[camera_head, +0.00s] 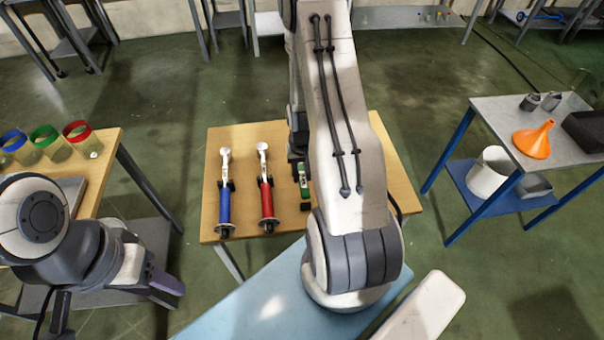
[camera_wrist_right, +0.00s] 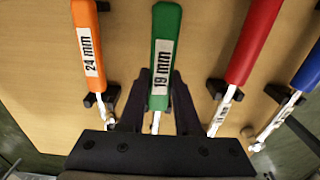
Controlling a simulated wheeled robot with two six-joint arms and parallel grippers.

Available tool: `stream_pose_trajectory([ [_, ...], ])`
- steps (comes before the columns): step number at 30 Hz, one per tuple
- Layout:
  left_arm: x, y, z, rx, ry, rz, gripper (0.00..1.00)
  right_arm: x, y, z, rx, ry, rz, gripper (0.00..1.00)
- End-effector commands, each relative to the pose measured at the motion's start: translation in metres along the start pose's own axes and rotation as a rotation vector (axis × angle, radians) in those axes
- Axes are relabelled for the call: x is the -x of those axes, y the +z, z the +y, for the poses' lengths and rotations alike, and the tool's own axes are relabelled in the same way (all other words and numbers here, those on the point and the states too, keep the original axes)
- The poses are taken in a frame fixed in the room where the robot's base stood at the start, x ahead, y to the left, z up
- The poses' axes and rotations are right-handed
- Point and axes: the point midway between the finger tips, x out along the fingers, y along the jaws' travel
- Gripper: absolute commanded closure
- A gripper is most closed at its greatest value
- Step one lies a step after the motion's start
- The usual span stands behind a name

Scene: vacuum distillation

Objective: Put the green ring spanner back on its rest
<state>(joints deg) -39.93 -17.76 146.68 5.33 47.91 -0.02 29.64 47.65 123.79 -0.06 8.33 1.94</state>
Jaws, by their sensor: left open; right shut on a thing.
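The green ring spanner (camera_wrist_right: 166,40), marked 19 mm, lies between the fingers of my right gripper (camera_wrist_right: 160,92) in the right wrist view. The gripper is shut on it near the lower end of the green handle. Part of the green spanner (camera_head: 304,187) shows beside my right arm in the head view; the arm hides the rest. The spanner's own rest is mostly hidden, and I cannot tell whether the spanner touches it. My left gripper (camera_head: 160,281) is open and empty at the lower left, away from the spanners.
The red spanner (camera_head: 266,197) and blue spanner (camera_head: 225,201) lie on black rests on the wooden table (camera_head: 240,140). The orange 24 mm spanner (camera_wrist_right: 87,45) lies on the other side of the green one. A side table (camera_head: 480,110) with an orange funnel (camera_head: 533,140) stands right.

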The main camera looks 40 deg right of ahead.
Motion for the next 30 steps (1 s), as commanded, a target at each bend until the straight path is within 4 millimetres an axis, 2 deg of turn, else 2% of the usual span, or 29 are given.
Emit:
stream_pose_trajectory([
  [30,-0.02,0.001,-0.001,0.0,0.0,0.0,0.5,-0.027,0.0,0.0,0.0,0.0,0.001,1.0],
])
